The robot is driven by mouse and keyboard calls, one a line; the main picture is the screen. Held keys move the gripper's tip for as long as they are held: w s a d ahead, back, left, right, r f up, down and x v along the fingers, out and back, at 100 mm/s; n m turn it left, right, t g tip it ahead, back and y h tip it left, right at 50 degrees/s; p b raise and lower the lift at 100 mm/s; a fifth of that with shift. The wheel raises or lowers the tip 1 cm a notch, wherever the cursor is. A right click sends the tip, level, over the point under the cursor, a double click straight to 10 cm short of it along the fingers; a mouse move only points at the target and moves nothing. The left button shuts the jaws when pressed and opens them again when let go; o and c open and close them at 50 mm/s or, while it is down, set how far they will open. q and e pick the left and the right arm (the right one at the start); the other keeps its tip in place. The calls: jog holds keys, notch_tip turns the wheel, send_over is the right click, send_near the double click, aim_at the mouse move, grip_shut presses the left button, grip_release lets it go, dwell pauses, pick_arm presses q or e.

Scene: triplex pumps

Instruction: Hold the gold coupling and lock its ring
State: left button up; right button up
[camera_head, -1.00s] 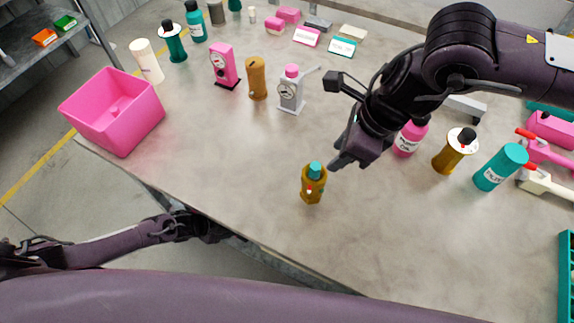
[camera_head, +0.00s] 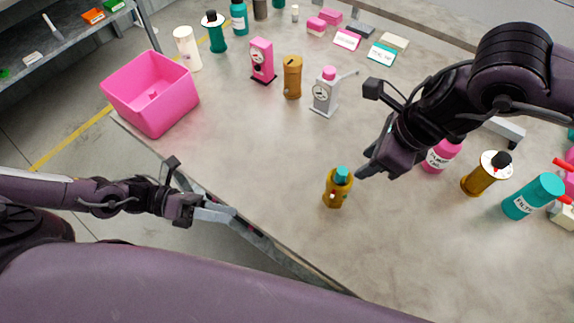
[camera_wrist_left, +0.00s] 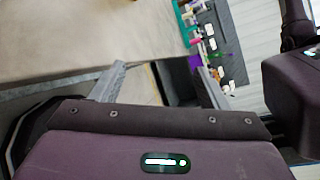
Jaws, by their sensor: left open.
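The gold coupling (camera_head: 336,194) stands upright on the grey table, near its front edge. Its top part is teal (camera_head: 342,173), and small red and white marks show on its body. My right gripper (camera_head: 366,170) is just right of the coupling and apart from it, coming in from the upper right; its finger gap is not clear. My left gripper (camera_head: 222,208) is open and empty at the table's front edge, well left of the coupling. Its two spread fingers also show in the left wrist view (camera_wrist_left: 163,82), with nothing between them.
A pink bin (camera_head: 150,115) stands at the table's left end. A grey pump (camera_head: 325,95), a gold cylinder (camera_head: 292,78) and a pink pump (camera_head: 262,62) stand behind. Bottles stand right of my right gripper. Table between bin and coupling is clear.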

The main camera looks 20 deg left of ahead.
aim_at(343, 190)
pick_arm(q)
jog(key=w+d+r+m, duration=0.1)
jog(key=w+d+m, duration=0.1)
jog(key=d, duration=0.1)
jog(key=w+d+r+m, duration=0.1)
jog(key=w+d+m, duration=0.1)
jog(key=d, duration=0.1)
jog(key=w+d+r+m, duration=0.1)
jog(key=w+d+m, duration=0.1)
jog(key=w+d, duration=0.1)
jog(key=shift+d+h, duration=0.2)
jog(key=shift+h, duration=0.2)
jog(key=w+d+r+m, duration=0.1)
jog(key=d, duration=0.1)
jog(key=w+d+r+m+t, duration=0.1)
jog(key=w+d+m, duration=0.1)
jog(key=w+d+r+m, duration=0.1)
jog(key=w+d+m, duration=0.1)
jog(key=d, duration=0.1)
jog(key=shift+r+h, duration=0.3)
jog(key=shift+r, duration=0.05)
jog(key=shift+d, duration=0.15)
notch_tip(343, 190, down, 7)
jog(key=shift+f, duration=0.1)
jog(key=x, duration=0.7)
jog(key=shift+w+d+f, duration=0.15)
jog(key=shift+w+f, duration=0.1)
jog(key=shift+f, duration=0.05)
jog(key=shift+c, duration=0.4)
jog(key=c, duration=1.2)
